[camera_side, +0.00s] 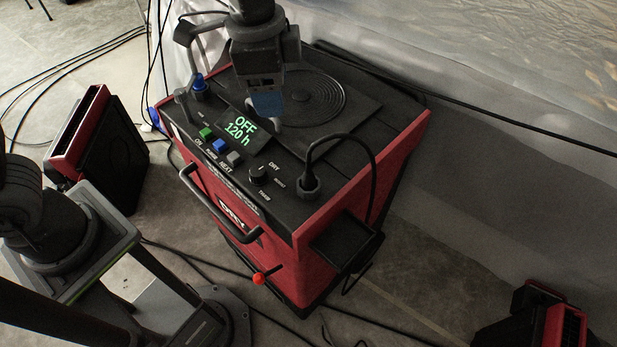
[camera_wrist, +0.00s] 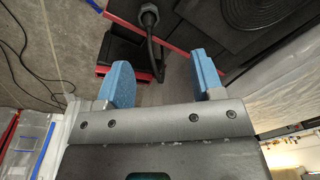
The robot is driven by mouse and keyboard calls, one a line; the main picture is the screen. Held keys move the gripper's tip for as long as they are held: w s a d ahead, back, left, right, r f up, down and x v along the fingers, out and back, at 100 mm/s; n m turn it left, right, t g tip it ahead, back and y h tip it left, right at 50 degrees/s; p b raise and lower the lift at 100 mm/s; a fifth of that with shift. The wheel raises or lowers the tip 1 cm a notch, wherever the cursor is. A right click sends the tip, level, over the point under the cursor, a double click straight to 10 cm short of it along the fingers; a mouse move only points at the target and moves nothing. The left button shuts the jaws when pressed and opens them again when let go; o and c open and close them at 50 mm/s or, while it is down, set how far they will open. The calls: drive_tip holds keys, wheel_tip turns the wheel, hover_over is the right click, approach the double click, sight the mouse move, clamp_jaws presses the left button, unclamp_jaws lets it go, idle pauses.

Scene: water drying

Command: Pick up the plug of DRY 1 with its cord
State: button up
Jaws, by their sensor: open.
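The black plug (camera_side: 309,187) stands upright in the front right of the red dryer's top panel, beside the knob. Its black cord (camera_side: 373,175) arches up and over the right edge and drops towards a small side tray. My gripper (camera_side: 268,106) is over the top panel, left of and apart from the plug, its blue fingers pointing down. In the wrist view the plug (camera_wrist: 149,16) is at the top middle, ahead of the fingertips. The cord (camera_wrist: 157,62) hangs down between the two blue fingers of my gripper (camera_wrist: 160,62), which are spread and empty.
The red dryer (camera_side: 350,190) carries a lit display (camera_side: 238,126) reading "OFF 120 h", coloured buttons (camera_side: 219,145), a knob (camera_side: 260,174) and a front handle (camera_side: 215,208). A black side tray (camera_side: 340,240) juts out at the right. Cables lie on the floor.

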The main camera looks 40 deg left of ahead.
sight(308, 173)
drive_tip(key=w+d+f+m+g, duration=0.1)
drive_tip(key=w+d+f+m, duration=0.1)
drive_tip(key=d+f+m, duration=0.3)
drive_tip(key=f, duration=0.4)
drive_tip(key=f+n, duration=0.1)
drive_tip(key=f, duration=0.3)
drive_tip(key=f+n, duration=0.1)
drive_tip(key=f, duration=0.3)
drive_tip(key=shift+s+d+f+y, duration=0.25)
drive_tip(key=shift+s+f+y, duration=0.05)
drive_tip(key=shift+f, duration=0.05)
drive_tip(key=shift+c, duration=0.4)
drive_tip(key=c, duration=0.9)
